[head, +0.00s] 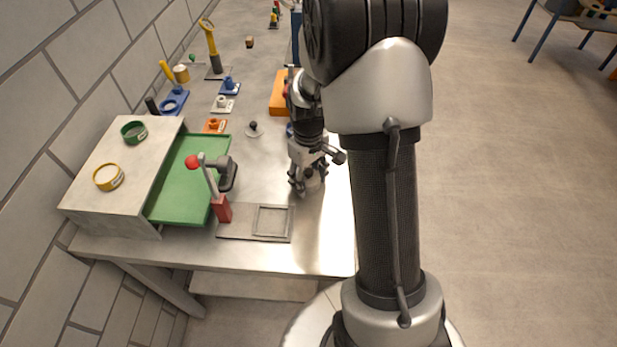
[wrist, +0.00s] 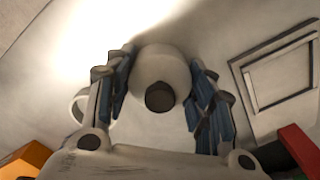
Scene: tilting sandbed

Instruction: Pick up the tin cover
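A pale disc with a black knob, which looks like a lid and may be the tin cover (head: 254,129), lies on the bench to the left of my arm in the head view. My gripper (head: 310,182) points down at the bench's right side. In the wrist view my gripper (wrist: 160,75) has its fingers apart on both sides of a pale rounded object with a dark round knob (wrist: 160,97). I cannot tell whether this is the tin cover too. Contact between the fingers and the object is not clear. Its lower part is hidden.
A flat plate with a square frame (head: 273,221) and a red-knobbed lever (head: 206,177) stand left of my gripper. A green tray (head: 180,180) and a raised box (head: 88,203) lie farther left. A pale loop (wrist: 80,104) shows beside one finger. An orange block (head: 279,92) is behind.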

